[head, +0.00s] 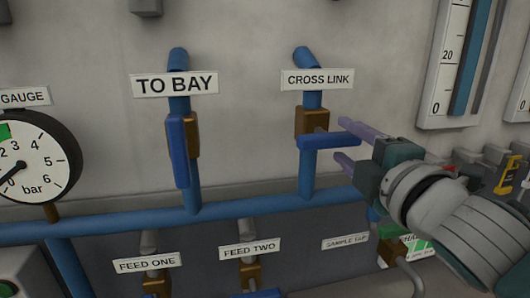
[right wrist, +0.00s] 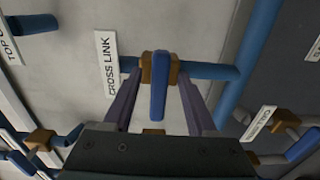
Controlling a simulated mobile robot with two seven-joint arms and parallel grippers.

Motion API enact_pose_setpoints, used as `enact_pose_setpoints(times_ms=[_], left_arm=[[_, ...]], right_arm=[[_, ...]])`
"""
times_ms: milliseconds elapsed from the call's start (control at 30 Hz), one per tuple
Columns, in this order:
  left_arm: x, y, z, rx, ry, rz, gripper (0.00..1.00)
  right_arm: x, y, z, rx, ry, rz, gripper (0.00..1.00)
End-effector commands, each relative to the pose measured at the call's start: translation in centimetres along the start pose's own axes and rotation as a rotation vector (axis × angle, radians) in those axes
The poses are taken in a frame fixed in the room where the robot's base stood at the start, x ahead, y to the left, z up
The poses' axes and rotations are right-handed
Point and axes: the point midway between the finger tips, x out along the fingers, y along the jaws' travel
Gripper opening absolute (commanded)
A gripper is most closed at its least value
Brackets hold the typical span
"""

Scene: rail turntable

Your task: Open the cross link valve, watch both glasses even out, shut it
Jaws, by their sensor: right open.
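The cross link valve has a brass body (head: 312,122) on a blue upright pipe under the CROSS LINK sign (head: 318,79). Its blue handle (head: 325,141) lies level, across the pipe. My right gripper (head: 343,140) is open, with one purple finger above the handle's end and one below. In the right wrist view the handle (right wrist: 159,88) shows between the two spread fingers, with gaps on both sides. One glass (head: 463,60) shows a tall blue column beside a scale; its top is cut off. A second glass (head: 519,103) is only partly in view. My left gripper is out of view.
The TO BAY valve's blue handle (head: 178,150) hangs along its pipe, left of the cross link. A level blue pipe (head: 130,220) runs below both. A round bar gauge (head: 30,158) is at left. The FEED ONE (head: 147,262) and FEED TWO (head: 250,249) signs sit below.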

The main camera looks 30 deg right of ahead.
Motion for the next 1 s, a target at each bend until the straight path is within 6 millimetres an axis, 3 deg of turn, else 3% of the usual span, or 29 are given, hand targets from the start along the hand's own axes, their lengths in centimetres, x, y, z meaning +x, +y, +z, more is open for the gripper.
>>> enact_pose_setpoints(times_ms=[200,400,1000], left_arm=[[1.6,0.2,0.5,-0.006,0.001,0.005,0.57],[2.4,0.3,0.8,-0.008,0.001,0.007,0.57],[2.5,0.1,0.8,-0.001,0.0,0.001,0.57]], right_arm=[[-4.3,-0.5,0.0,0.0,0.001,-0.002,0.57],[-7.0,-0.3,0.0,0.002,0.0,-0.002,0.57],[-7.8,0.0,0.0,0.002,0.0,-0.001,0.57]])
